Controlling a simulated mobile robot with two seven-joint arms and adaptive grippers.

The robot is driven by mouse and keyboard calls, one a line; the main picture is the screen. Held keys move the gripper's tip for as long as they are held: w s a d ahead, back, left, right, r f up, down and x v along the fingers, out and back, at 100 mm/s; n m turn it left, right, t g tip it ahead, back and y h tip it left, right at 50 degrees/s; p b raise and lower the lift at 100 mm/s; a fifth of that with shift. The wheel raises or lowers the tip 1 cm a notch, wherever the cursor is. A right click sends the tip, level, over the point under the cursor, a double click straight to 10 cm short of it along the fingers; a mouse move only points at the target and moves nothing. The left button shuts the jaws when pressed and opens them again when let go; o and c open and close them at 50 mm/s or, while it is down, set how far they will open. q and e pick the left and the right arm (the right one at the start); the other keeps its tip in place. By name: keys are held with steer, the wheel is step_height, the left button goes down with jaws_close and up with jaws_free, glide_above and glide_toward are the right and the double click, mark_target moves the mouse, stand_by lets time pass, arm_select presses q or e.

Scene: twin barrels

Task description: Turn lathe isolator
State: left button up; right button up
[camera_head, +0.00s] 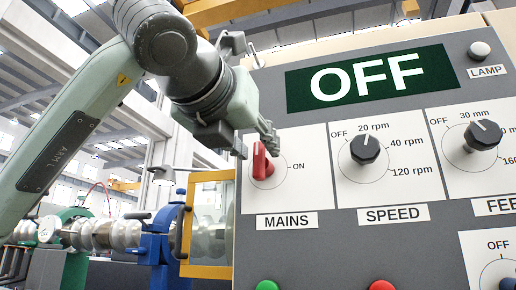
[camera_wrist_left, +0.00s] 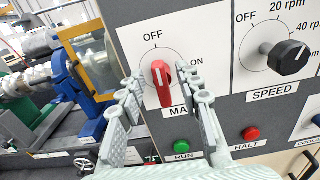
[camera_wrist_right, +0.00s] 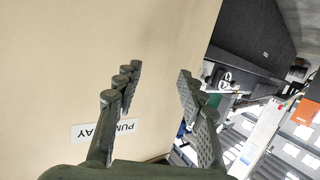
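The red MAINS isolator knob (camera_head: 260,166) is on the grey control panel (camera_head: 300,240). Its handle stands about upright, with its white mark toward OFF in the left wrist view (camera_wrist_left: 160,88); ON is to the right. My left gripper (camera_head: 255,140) is at the knob, partly in front of its dial in the head view. In the left wrist view its fingertips (camera_wrist_left: 162,84) are apart on either side of the knob, with visible gaps. My right gripper (camera_wrist_right: 157,80) is open and empty, facing a beige surface. The display (camera_head: 367,78) reads OFF.
The black SPEED knob (camera_head: 365,149) is right of MAINS. A green RUN button (camera_wrist_left: 181,147) and red HALT button (camera_wrist_left: 251,134) sit below. A yellow-framed guard (camera_head: 208,225) and machine stand left of the panel. A label (camera_wrist_right: 107,129) is on the beige surface.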

arm_select(q)
steer(key=shift+x, duration=1.3)
arm_select(e)
steer(key=shift+s+d+f+g, duration=0.1)
steer(key=shift+d+f+g, duration=0.2)
steer(key=shift+f, duration=0.15)
steer(key=shift+s+d+f+g, duration=0.1)
steer(key=shift+d+f+g, duration=0.15)
steer(key=shift+f, duration=0.2)
arm_select(q)
jaws_close()
arm_select(e)
steer(key=shift+r, duration=0.1)
